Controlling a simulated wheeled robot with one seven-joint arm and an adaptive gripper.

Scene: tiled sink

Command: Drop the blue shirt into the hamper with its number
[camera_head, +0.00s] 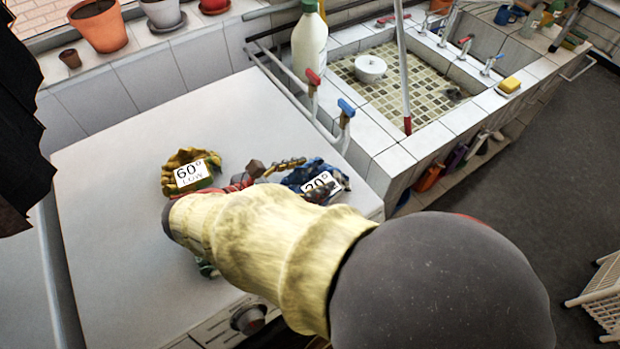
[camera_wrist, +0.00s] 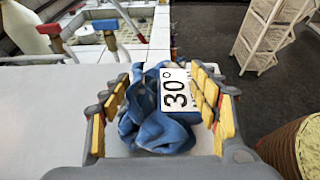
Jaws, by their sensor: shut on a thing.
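The blue shirt (camera_head: 301,176) is a crumpled bundle with a white number tag on the right of the white top. In the wrist view the shirt (camera_wrist: 150,125) lies between the fingers, and its tag (camera_wrist: 175,90) reads 30°. My gripper (camera_head: 288,178) is shut on the blue shirt; it also shows in the wrist view (camera_wrist: 164,100). My forearm hides part of the shirt in the head view. I cannot tell whether the shirt is lifted.
A yellow cloth (camera_head: 180,158) tagged 60° LOW lies left of my gripper. A small green thing (camera_head: 207,268) is mostly hidden by my arm. The taps (camera_head: 345,115), white bottle (camera_head: 309,45) and sink are behind. A white slatted rack (camera_head: 606,292) stands on the floor at right.

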